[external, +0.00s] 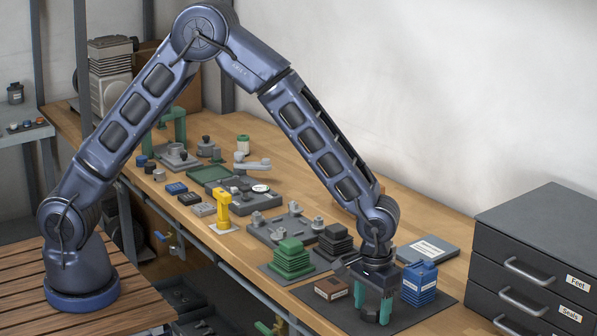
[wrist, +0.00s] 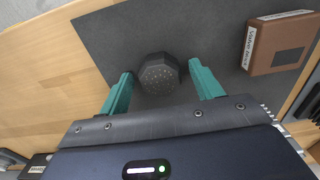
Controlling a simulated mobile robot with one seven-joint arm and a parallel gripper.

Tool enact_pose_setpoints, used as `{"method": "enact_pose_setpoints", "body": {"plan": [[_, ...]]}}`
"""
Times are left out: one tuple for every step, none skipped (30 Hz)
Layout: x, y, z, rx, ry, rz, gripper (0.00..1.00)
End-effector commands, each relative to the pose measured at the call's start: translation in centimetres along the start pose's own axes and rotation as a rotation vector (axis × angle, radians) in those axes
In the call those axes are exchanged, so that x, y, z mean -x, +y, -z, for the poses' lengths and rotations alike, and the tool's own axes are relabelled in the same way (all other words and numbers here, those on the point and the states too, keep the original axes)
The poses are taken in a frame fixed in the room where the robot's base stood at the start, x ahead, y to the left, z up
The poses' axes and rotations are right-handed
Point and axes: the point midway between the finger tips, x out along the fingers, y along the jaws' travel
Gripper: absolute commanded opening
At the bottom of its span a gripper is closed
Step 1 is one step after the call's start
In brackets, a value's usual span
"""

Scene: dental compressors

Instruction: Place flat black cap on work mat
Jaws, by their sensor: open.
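The flat black cap (wrist: 159,73) is a dark, many-sided piece with a speckled top. In the wrist view it sits between my fingertips, over the dark grey work mat (wrist: 115,40). My gripper (wrist: 159,92) has two teal fingers, spread wide, with a gap between each finger and the cap. In the external view my gripper (external: 374,312) points down at the right end of the bench, low over the mat (external: 425,309). The cap appears there as a dark shape (external: 370,315) between the fingers, partly hidden by them. It appears to rest on the mat.
A brown labelled box (external: 331,288) lies left of my gripper; a blue ribbed block (external: 419,283) stands close on its right. Green (external: 290,258) and black (external: 335,241) ribbed blocks stand behind. A dark drawer cabinet (external: 540,255) stands at the right. Bare mat lies toward the front.

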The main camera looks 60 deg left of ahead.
Motion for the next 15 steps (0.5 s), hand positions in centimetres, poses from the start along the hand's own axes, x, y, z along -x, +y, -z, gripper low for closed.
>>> {"method": "enact_pose_setpoints", "body": {"plan": [[0.1,0.0,0.0,0.000,0.000,0.000,0.65],[0.1,0.0,0.0,0.000,0.000,0.000,0.65],[0.3,0.0,0.0,0.000,0.001,-0.001,0.65],[0.5,0.0,0.0,0.000,0.001,-0.001,0.65],[0.7,0.0,0.0,0.000,0.002,-0.001,0.65],[1.1,0.0,0.1,0.000,0.002,-0.002,0.65],[1.5,0.1,0.1,0.000,0.002,-0.002,0.65],[1.9,0.0,0.0,0.000,0.002,-0.002,0.65],[2.6,0.0,0.0,0.000,0.002,-0.002,0.65],[3.2,0.0,0.0,0.000,0.003,-0.003,0.65],[3.8,0.1,0.1,0.000,0.003,-0.003,0.65],[4.6,0.0,0.0,0.000,0.002,-0.002,0.65],[5.2,0.0,0.0,0.000,0.003,-0.002,0.65],[5.8,0.0,0.0,-0.001,0.003,-0.003,0.65],[6.6,0.0,0.0,-0.001,0.002,-0.002,0.65]]}}
